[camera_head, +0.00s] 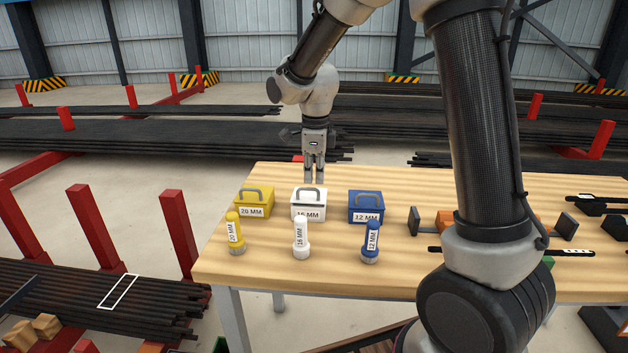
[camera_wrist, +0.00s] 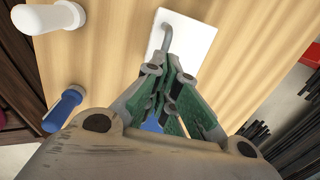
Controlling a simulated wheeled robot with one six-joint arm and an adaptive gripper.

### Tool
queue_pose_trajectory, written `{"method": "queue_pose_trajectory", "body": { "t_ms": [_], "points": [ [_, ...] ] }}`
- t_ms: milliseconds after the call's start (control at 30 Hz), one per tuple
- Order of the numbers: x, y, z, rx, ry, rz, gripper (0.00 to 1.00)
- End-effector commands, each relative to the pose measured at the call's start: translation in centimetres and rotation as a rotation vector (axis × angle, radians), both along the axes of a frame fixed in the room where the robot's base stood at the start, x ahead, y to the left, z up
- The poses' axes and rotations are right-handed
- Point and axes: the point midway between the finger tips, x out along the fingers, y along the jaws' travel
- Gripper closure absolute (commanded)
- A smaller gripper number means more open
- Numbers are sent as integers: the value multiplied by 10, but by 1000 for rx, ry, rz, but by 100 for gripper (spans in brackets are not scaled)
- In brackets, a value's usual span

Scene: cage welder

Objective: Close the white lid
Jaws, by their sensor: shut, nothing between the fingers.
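The white box (camera_head: 308,213) with the label "16 MM" stands on the table between a yellow and a blue box. Its white lid (camera_wrist: 200,38) shows as a flat white panel with a grey handle in the wrist view. The lid looks down on the box, level like its neighbours, though a small gap could not be seen. My gripper (camera_head: 314,180) points down just behind the box in the head view. Its fingers (camera_wrist: 173,66) are together and empty, close to the handle; I cannot tell whether they touch it.
The yellow box (camera_head: 254,206) and blue box (camera_head: 365,209) flank the white one. Yellow (camera_head: 234,232), white (camera_head: 301,238) and blue (camera_head: 371,241) bottles stand in front. Clamps and tools lie to the right on the wooden table (camera_head: 260,262). The table's back left is clear.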

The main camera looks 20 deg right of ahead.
Motion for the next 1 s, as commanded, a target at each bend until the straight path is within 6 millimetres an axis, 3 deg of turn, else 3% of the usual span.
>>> {"method": "queue_pose_trajectory", "body": {
  "t_ms": [200,567,700,1000],
  "points": [
    [1,0,-16,-1,1,0,100],
    [1,0,-18,0,0,0,100],
    [-3,2,-30,0,2,0,100],
    [-2,2,-28,0,0,0,100]
  ]
}}
